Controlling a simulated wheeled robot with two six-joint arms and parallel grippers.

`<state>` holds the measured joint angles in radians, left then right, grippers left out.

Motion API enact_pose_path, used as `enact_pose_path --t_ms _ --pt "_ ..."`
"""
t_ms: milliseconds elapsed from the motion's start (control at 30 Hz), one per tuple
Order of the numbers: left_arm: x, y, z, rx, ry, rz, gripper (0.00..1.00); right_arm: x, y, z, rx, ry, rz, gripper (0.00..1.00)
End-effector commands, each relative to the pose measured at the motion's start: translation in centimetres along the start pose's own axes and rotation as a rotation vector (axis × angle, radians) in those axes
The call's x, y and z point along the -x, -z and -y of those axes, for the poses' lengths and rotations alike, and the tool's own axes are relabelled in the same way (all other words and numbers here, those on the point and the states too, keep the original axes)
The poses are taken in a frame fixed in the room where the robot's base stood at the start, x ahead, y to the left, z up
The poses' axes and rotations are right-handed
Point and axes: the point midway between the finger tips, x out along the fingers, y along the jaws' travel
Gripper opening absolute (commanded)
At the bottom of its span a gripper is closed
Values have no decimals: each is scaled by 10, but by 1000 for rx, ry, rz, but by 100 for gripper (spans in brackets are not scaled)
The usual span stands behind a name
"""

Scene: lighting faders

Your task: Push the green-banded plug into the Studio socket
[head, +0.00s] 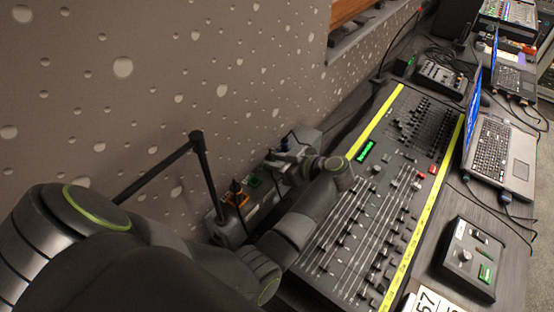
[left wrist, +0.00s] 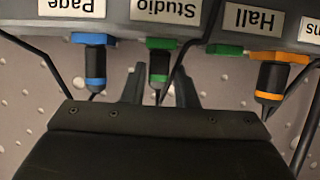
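The green-banded plug (left wrist: 158,68) is a dark cylinder with a green band and a cable, under the Studio label in the left wrist view, where labels appear upside down. Its top end meets the green Studio socket (left wrist: 161,43); I cannot tell how deep it sits. My left gripper (left wrist: 160,88) is open, with one finger on each side of the plug and visible gaps between. In the head view my left gripper (head: 282,163) is at the socket box behind the mixing desk, and it hides the plug. My right gripper is not in view.
The blue-banded plug (left wrist: 95,66) is at the Page socket, left of the fingers. The orange-banded plug (left wrist: 270,80) is by the Hall label, at an orange socket, with a green piece (left wrist: 225,49) beside it. Cables hang close by. The mixing desk (head: 385,185) lies right of the box.

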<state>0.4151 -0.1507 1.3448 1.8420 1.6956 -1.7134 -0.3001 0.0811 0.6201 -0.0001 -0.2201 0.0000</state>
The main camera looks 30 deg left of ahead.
Motion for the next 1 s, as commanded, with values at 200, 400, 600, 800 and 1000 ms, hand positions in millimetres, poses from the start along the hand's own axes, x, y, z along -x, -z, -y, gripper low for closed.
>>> enact_pose_path --t_ms 200,400,600,800,1000 --pt "0 0 0 -1 1 -2 48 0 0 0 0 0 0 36" --pt "0 1 0 1 0 -3 48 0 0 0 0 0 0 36" --pt "7 18 -1 5 -1 -4 48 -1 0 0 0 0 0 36" --pt "23 54 -1 7 -3 -2 48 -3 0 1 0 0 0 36" --pt "35 82 0 4 -2 -3 48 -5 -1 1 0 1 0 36"
